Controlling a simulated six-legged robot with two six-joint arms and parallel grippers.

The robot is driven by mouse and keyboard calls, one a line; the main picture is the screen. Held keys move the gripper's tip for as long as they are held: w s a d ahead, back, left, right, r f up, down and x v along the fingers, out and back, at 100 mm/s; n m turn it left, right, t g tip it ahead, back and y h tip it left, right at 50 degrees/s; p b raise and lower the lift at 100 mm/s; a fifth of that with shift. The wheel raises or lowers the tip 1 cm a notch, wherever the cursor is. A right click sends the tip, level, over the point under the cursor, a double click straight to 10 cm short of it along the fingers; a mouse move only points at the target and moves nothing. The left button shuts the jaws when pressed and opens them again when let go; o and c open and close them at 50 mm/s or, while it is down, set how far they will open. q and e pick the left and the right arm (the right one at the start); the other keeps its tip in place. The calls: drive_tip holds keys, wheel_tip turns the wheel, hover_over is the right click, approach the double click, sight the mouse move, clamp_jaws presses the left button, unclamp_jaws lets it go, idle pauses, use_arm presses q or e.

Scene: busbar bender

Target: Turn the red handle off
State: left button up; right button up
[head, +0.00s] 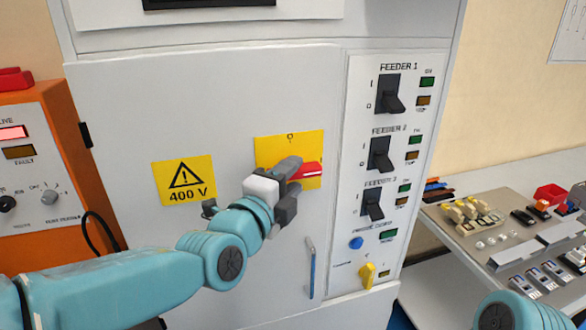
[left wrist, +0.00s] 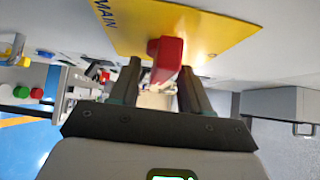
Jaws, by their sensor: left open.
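The red handle (head: 308,170) sits on a yellow plate (head: 265,148) on the light grey cabinet door. It lies about level, its visible part reaching right, with a small mark above it on the plate. My left gripper (head: 291,184) is at the plate, its fingers over the handle's left part. In the left wrist view, the red handle (left wrist: 167,60) shows between the tips of the open left fingers (left wrist: 163,75); I cannot tell whether they touch it. Part of the handle is hidden by the fingers in the head view. My right gripper is out of view.
A 400 V warning sign (head: 184,180) is left of the handle. Black feeder switches (head: 380,154) and a yellow knob (head: 367,275) are on the right panel. A blue door handle (head: 312,270) is below. An orange cabinet (head: 60,165) stands left, a parts table (head: 500,245) right.

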use_arm(q)
drive_tip(key=shift+w+d, duration=0.1)
drive_tip(key=shift+w, duration=0.4)
drive_tip(key=shift+s+r, duration=0.15)
drive_tip(key=shift+s, duration=0.3)
drive_tip(key=shift+w, duration=0.15)
drive_tip(key=shift+c, duration=0.9)
clamp_jaws()
drive_tip(key=shift+w+d+f+n+t+y+b, duration=0.15)
drive_tip(key=shift+n+t+y+b, duration=1.45)
drive_tip(key=shift+n+y+b, duration=1.95)
drive_tip(key=shift+d+f+n+t+y+b, duration=0.2)
drive_tip(key=shift+n+t+y+b, duration=1.6)
drive_tip(key=shift+n+b, duration=3.25)
drive_tip(key=shift+w+d+f+n+t+y+b, duration=0.15)
drive_tip(key=shift+n+t+y+b, duration=1.25)
drive_tip(key=shift+n+y+b, duration=2.7)
drive_tip(key=shift+s+n+h+p, duration=0.1)
drive_tip(key=shift+n+h+p, duration=0.45)
drive_tip(key=shift+n+h, duration=0.45)
